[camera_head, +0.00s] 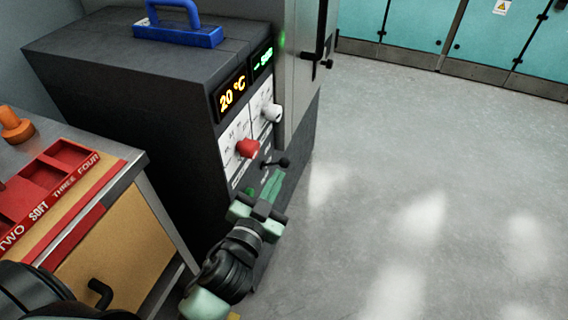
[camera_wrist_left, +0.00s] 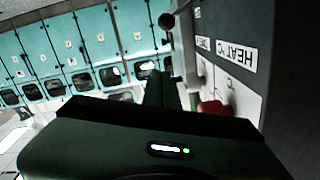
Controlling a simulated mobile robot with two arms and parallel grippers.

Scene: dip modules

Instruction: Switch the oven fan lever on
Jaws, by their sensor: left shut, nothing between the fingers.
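The oven fan lever (camera_head: 284,162) is a short dark stick with a black ball end, low on the front panel of the dark grey oven (camera_head: 130,85). It points out to the right, roughly level in the picture. My left gripper (camera_head: 272,184) is shut and empty, its green fingers just below the lever. Whether they touch it I cannot tell. In the left wrist view, the lever's dark ball (camera_wrist_left: 166,20) appears just beyond the fingertips (camera_wrist_left: 162,78). My right gripper is not in view.
Above the lever are a red knob (camera_head: 248,148), a white knob (camera_head: 272,112) and a display reading 20 °C (camera_head: 233,96). A blue handle (camera_head: 178,30) sits on top. A table with a red tray (camera_head: 60,170) stands at left. The floor at right is clear.

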